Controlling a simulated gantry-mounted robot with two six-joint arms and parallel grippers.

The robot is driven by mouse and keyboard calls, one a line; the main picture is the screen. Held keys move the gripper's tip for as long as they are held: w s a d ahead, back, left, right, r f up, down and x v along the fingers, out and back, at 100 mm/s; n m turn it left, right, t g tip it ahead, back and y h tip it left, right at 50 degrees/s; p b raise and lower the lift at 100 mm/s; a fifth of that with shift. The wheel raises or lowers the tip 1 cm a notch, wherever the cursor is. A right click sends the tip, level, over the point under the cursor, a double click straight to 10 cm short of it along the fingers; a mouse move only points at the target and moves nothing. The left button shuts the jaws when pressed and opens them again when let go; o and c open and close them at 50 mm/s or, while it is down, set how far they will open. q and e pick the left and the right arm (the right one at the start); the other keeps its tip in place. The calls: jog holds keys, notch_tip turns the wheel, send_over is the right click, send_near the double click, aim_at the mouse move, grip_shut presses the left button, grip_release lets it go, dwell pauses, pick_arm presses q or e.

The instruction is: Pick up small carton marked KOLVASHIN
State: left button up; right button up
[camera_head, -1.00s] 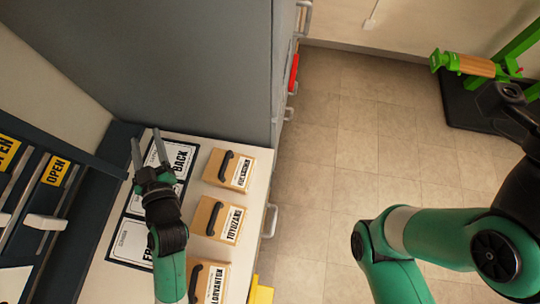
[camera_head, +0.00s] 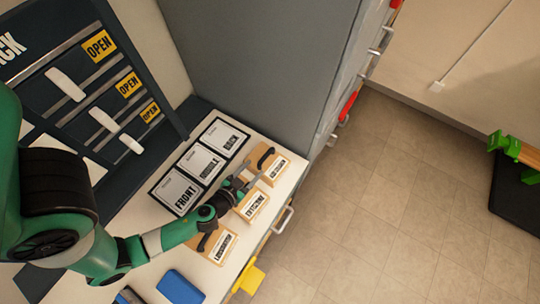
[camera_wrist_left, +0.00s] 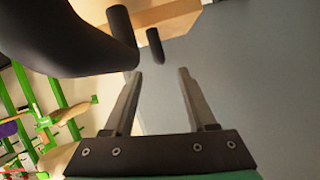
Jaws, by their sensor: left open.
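Three tan cartons with black handles and white labels stand in a row on the white counter. The far carton (camera_head: 280,166) has a label too small to read, so I cannot confirm KOLVASHIN on it. The middle carton (camera_head: 262,204) and near carton (camera_head: 222,248) carry other, longer-looking words that are also blurred. My left gripper (camera_head: 257,178) is open, its fingers pointing at the far carton's handle from the near left. In the left wrist view, the open fingers (camera_wrist_left: 160,73) are empty, with a black handle (camera_wrist_left: 70,35) and a tan carton (camera_wrist_left: 165,14) just beyond. My right gripper is out of view.
Placards marked FRONT (camera_head: 179,190), MIDDLE and BACK (camera_head: 224,137) lie left of the cartons. A dark rack with OPEN signs (camera_head: 99,46) stands further left. A grey cabinet (camera_head: 260,60) rises behind. A blue object (camera_head: 180,287) lies near the front.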

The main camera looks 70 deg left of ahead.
aim_at(262, 160)
pick_arm(q)
jog(key=x, duration=0.3)
jog(key=shift+w+a, duration=0.15)
jog(key=x, duration=0.5)
jog(key=shift+w+a+f, duration=0.15)
jog(key=shift+w+a, duration=0.05)
jog(key=shift+w, duration=0.05)
grip_shut()
dwell(1.0)
